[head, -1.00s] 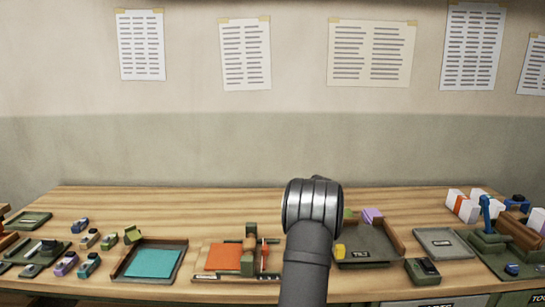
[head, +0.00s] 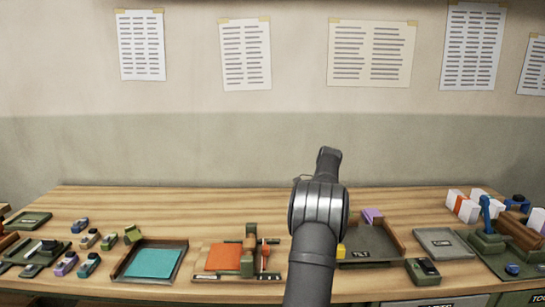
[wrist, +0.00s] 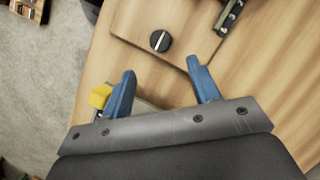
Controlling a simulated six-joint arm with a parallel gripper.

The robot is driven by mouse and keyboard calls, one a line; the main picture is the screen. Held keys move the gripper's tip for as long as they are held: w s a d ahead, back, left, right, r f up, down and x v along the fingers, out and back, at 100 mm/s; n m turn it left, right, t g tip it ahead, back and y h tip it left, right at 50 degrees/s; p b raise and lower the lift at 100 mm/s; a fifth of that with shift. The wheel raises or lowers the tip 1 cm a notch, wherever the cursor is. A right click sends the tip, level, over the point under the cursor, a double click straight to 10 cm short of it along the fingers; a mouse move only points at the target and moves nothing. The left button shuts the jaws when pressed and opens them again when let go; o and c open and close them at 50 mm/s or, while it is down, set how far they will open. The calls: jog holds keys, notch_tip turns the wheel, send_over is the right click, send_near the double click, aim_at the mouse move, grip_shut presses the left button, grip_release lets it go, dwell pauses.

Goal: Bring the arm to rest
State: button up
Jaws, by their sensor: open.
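My arm (head: 318,230) rises from the bottom of the head view, right of centre, bent at a grey joint with a link pointing up. My gripper (wrist: 165,82) shows in the wrist view with two blue fingers spread apart and nothing between them. It is above the wooden table, near a round black knob (wrist: 160,41) on a wooden board. A yellow block (wrist: 100,95) lies just left of the left finger. The fingers are hidden in the head view.
A tray with a teal sheet (head: 153,263) and a fixture with an orange sheet (head: 224,257) stand left of my arm. A dark tray (head: 382,255) with a purple block (head: 372,215) is at right. Several small stamps lie at left. The table's back strip is largely clear.

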jog(key=x, duration=0.9)
jog(key=shift+s+f, duration=0.1)
jog(key=shift+s, duration=0.05)
jog(key=shift+f+m, duration=0.15)
jog(key=shift+m, duration=0.25)
jog(key=m+t+y, duration=0.1)
jog(key=m, duration=0.2)
jog(key=shift+s+m, duration=0.2)
jog(key=shift+m, duration=0.2)
jog(key=m+t, duration=0.2)
jog(key=m, duration=0.2)
jog(key=shift+s+m, duration=0.2)
jog(key=shift+m, duration=0.2)
jog(key=m+t, duration=0.1)
jog(key=m, duration=0.1)
jog(key=m+t, duration=0.1)
jog(key=m, duration=0.1)
jog(key=shift+s+m+h, duration=0.15)
jog(key=shift+m+h, duration=0.15)
jog(key=m+t, duration=0.1)
jog(key=m, duration=0.3)
jog(key=shift+s+a+h, duration=0.1)
jog(key=shift+h, duration=0.3)
